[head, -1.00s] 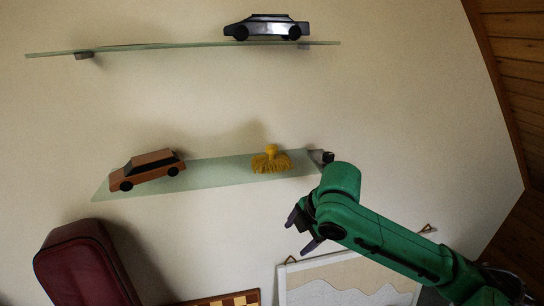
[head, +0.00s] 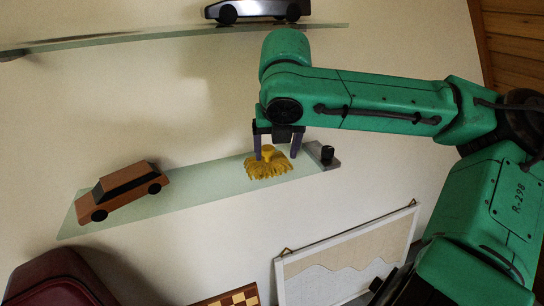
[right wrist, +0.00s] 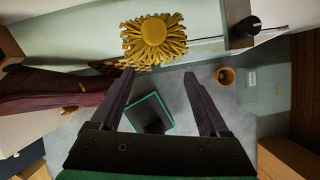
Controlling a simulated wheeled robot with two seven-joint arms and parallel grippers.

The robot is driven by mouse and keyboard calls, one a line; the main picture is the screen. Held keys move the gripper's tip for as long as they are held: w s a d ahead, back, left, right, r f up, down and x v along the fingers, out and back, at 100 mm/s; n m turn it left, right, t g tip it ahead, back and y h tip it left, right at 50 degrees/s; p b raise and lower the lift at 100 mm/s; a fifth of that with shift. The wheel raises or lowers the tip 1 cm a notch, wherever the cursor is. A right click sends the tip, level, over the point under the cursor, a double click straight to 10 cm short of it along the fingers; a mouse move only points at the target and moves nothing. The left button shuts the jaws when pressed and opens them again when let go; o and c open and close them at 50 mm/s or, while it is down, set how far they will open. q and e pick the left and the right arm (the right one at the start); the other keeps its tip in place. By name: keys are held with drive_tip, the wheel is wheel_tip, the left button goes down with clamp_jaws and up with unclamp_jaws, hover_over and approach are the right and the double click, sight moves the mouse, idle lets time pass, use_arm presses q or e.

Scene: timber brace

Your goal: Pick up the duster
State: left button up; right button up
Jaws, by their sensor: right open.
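The yellow duster (head: 268,168), with a knob on top and a fringe of strands, sits on the lower glass shelf (head: 215,184) near its right end. My right gripper (head: 277,151) is open and empty, its fingers pointing down at the duster in the head view; the left finger overlaps the duster's knob there. In the right wrist view, the duster (right wrist: 155,38) shows round and whole beyond the fingertips (right wrist: 159,75), with nothing between the fingers. I cannot tell whether a finger touches it. My left gripper is not in view.
A brown toy car (head: 122,190) stands on the same shelf, left of the duster. A dark shelf bracket (head: 326,154) is close on the right. An upper glass shelf (head: 120,40) with a silver toy car (head: 258,10) is above my arm. A framed board (head: 345,255) hangs below.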

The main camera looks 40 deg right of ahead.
sight(268, 148)
drive_tip(key=w, duration=0.2)
drive_tip(key=w+d+p, duration=0.1)
drive_tip(key=w, duration=0.1)
drive_tip(key=w+d, duration=0.1)
drive_tip(key=w, duration=0.1)
drive_tip(key=shift+f, duration=0.4)
drive_tip(key=x, duration=0.3)
drive_tip(key=shift+a, duration=0.1)
drive_tip(key=shift+s, duration=0.25)
drive_tip(key=shift+s+r, duration=0.1)
drive_tip(key=shift+s, duration=0.3)
drive_tip(key=shift+c, duration=1.2)
drive_tip(key=c, duration=0.5)
drive_tip(key=shift+w, duration=0.15)
clamp_jaws()
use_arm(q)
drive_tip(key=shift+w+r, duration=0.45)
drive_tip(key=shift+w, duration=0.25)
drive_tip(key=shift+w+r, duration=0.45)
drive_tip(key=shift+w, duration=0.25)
